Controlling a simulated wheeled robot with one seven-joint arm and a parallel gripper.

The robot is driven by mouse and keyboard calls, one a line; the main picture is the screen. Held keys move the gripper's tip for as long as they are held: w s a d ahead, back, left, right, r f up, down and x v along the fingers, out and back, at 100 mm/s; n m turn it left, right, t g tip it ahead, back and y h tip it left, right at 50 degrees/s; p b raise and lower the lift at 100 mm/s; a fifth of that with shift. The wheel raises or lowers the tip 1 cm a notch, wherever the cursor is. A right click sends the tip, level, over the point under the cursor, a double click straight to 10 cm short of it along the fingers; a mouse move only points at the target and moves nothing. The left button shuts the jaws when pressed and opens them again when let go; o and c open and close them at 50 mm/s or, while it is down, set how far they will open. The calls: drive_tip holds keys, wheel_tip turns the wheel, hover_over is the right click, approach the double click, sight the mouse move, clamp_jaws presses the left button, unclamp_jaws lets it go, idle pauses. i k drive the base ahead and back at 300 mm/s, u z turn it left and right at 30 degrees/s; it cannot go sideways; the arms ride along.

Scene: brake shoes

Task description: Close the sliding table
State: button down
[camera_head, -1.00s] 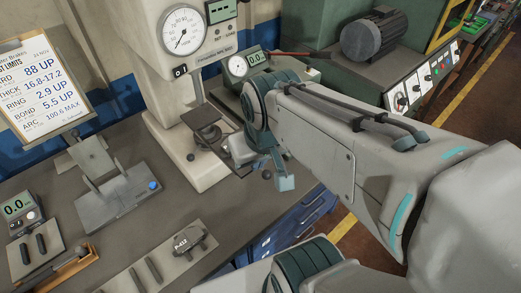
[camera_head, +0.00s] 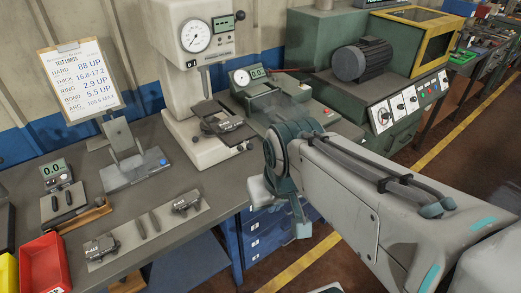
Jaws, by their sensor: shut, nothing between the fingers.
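A green fixture with a dial and a digital readout (camera_head: 262,98) stands on the bench right of the tall press. A flat grey slab (camera_head: 296,116) is at its front right; it may be the sliding table, but I cannot tell for sure or see how far out it is. My arm's wrist hides part of its front. My gripper (camera_head: 303,228) points down, shut and empty. In the picture it lies below the fixture, over the bench's blue drawers, apart from the fixture.
The cream press (camera_head: 190,100) with a round dial stands left of the fixture. A green machine with a motor (camera_head: 361,61) and control panel stands right. Brake parts (camera_head: 186,202) lie on a strip on the bench. A red bin (camera_head: 45,265) is at lower left. Floor shows in front.

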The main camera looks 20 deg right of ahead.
sight(234, 137)
drive_tip(key=k, duration=0.1)
drive_tip(key=u, duration=1.05)
drive_tip(key=i, duration=0.6)
drive_tip(key=z, duration=1.1)
